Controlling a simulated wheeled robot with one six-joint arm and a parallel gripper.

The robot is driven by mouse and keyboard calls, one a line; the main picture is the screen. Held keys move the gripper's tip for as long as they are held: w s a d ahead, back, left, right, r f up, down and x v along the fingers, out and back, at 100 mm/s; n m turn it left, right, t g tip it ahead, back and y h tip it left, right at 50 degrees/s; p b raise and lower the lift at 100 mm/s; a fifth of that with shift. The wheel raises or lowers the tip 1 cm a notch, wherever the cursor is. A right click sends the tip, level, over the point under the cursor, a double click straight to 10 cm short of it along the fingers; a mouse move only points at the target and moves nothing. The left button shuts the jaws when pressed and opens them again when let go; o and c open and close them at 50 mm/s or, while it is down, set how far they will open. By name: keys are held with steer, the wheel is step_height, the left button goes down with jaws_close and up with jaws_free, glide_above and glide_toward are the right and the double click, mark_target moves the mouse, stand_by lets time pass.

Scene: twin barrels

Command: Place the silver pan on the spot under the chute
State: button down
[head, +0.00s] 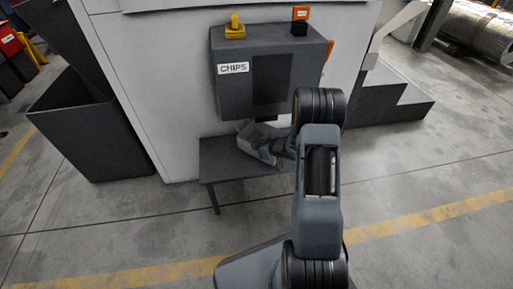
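A grey box labelled CHIPS (240,52) is fixed to the white machine, with a short dark outlet, seemingly the chute (266,118), at its underside. A small grey table (222,168) stands below it. My arm comes in from the lower right, and my gripper (258,143) is over the table, just under the box. It is small, grey and partly behind my wrist, so I cannot tell its opening or what it holds. I cannot make out the silver pan as a separate thing. The spot under the chute is largely hidden by my gripper.
A yellow piece (235,28) and an orange-and-black block (300,20) sit on top of the box. A dark bin (95,130) stands at left, grey steps (395,98) at right. The concrete floor in front is open, crossed by a yellow line (430,216).

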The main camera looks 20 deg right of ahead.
steer(key=c, duration=1.3)
jaws_free()
steer(key=shift+c, duration=0.2)
